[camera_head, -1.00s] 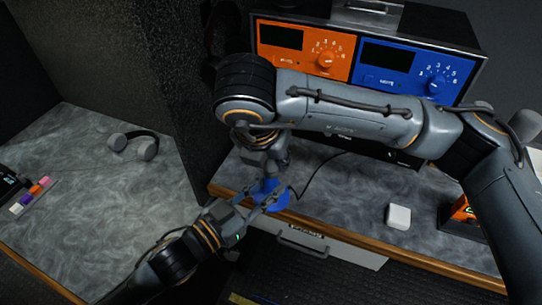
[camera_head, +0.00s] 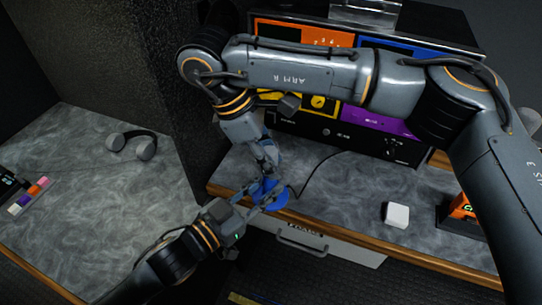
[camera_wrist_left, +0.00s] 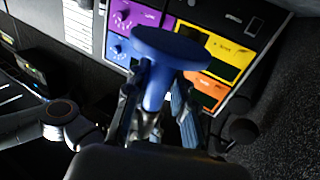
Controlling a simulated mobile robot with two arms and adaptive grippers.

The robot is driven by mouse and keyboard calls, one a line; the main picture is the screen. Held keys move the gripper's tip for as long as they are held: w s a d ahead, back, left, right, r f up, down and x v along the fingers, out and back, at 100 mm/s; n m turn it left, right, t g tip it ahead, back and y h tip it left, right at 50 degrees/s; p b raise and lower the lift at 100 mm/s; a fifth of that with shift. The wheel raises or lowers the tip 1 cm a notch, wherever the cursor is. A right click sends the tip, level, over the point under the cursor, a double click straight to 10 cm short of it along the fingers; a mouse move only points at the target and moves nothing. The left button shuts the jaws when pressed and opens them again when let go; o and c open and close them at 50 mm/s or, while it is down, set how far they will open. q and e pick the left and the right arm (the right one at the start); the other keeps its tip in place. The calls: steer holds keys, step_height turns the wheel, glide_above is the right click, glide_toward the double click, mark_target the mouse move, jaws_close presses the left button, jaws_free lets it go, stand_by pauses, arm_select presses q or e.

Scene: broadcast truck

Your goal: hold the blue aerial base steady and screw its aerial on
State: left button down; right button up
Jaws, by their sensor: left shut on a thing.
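The blue aerial base (camera_head: 276,201) stands near the front edge of the grey worktop. It shows in the left wrist view (camera_wrist_left: 170,48) as a round disc with a stem. My left gripper (camera_head: 263,197) is shut on it from the front left, its two fingers on either side of the stem. My right gripper (camera_head: 268,164) points down just above the base. Its fingertips are small and overlap the base, so I cannot tell whether they are open or shut. I cannot make out the aerial in either view.
A rack of coloured modules (camera_head: 380,118) stands behind. A black cable (camera_head: 312,178) curves over the worktop (camera_head: 345,205). A white box (camera_head: 397,215) and an orange device in a dark holder (camera_head: 462,207) sit at right. Headphones (camera_head: 132,143) lie on the left counter, beyond a dark partition (camera_head: 165,80).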

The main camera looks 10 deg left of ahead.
mark_target(276, 149)
steer(key=o, duration=0.4)
steer(key=shift+c, duration=0.2)
steer(key=shift+r, duration=2.25)
steer(key=shift+c, duration=0.4)
